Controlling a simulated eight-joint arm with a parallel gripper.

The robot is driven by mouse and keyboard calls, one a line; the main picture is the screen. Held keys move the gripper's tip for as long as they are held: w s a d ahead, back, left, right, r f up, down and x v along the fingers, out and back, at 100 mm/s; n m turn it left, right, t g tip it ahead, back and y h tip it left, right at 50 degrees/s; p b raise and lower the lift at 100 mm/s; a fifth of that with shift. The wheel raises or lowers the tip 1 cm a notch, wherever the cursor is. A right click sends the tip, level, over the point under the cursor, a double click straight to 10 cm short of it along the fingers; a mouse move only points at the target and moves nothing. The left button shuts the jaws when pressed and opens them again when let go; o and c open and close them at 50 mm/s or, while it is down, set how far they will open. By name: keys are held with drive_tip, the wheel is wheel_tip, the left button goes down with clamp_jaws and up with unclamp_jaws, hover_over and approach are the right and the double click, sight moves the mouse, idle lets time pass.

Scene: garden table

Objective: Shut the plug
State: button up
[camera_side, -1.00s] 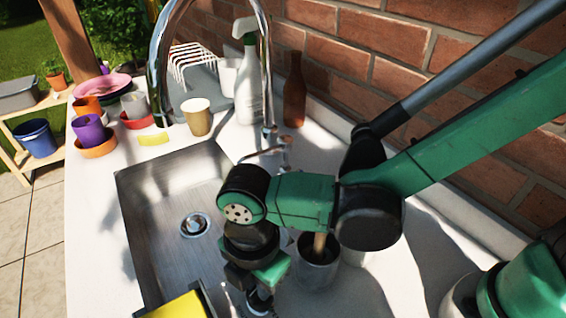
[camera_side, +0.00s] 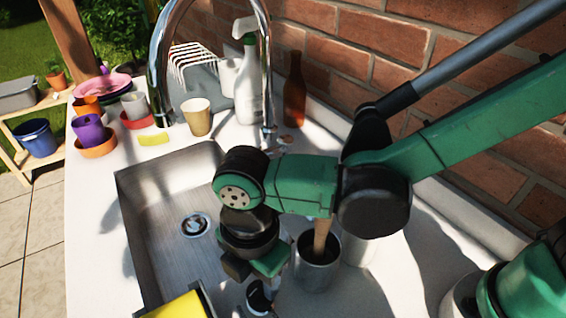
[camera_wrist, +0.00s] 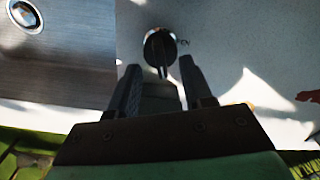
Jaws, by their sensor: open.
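My gripper (camera_wrist: 160,68) is open. Its fingertips are either side of the lever's end in the wrist view; contact is not visible.
The steel sink (camera_side: 150,245) lies left of my gripper. A grey cup (camera_side: 318,268) with a wooden handle in it stands close on the right. A yellow sponge (camera_side: 180,306) is in a holder at the sink's front. The tall faucet (camera_side: 268,70) rises behind.

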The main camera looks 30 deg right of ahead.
sight(259, 286)
drive_tip(key=shift+r, duration=1.85)
